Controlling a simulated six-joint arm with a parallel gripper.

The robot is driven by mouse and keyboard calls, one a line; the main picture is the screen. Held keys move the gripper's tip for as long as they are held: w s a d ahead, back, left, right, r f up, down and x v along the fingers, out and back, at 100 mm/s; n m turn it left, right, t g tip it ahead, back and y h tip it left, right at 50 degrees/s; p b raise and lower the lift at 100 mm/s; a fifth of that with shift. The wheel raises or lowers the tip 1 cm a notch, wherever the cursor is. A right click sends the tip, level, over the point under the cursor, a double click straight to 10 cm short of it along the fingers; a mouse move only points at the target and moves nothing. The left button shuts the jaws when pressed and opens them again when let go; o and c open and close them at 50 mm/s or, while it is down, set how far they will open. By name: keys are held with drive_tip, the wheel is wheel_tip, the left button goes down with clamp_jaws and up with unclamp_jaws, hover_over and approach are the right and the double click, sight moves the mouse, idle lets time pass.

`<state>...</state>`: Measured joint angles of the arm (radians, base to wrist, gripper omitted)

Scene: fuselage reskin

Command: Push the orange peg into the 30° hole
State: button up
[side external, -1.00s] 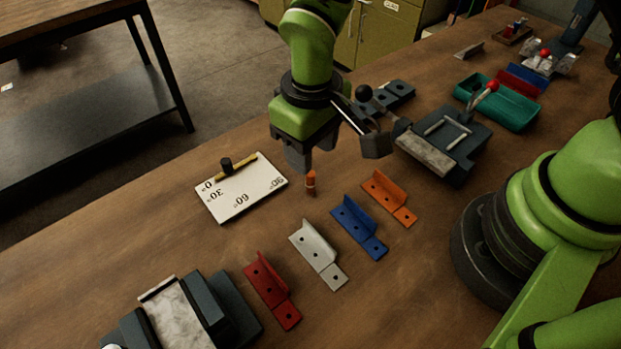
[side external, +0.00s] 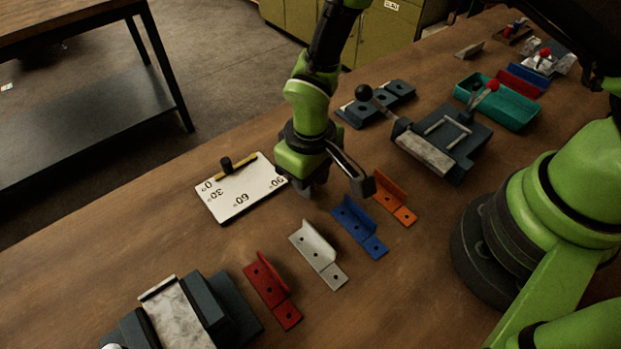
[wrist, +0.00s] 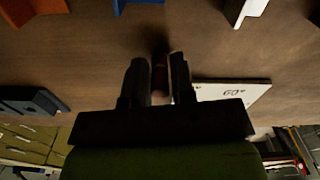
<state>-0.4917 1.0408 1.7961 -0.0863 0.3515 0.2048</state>
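The white angle plate (side external: 232,200) lies on the bench with marks from 0° to 90°. The plate's 60° part also shows in the wrist view (wrist: 232,93). My gripper (side external: 308,190) is low over the bench beside the plate's 90° corner. In the wrist view, its fingers (wrist: 158,80) stand on either side of the orange peg (wrist: 160,72), which is dim there and hidden in the side view. I cannot tell whether they grip it.
Red (side external: 272,291), grey (side external: 317,254), blue (side external: 358,228) and orange (side external: 395,199) brackets lie in a row in front. A dark clamp with a lever (side external: 445,140) and a teal tray (side external: 510,108) stand at right. Another dark fixture (side external: 190,315) is at front left. Bench left of the plate is clear.

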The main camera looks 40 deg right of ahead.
clamp_jaws()
drive_tip(key=shift+r, duration=0.1)
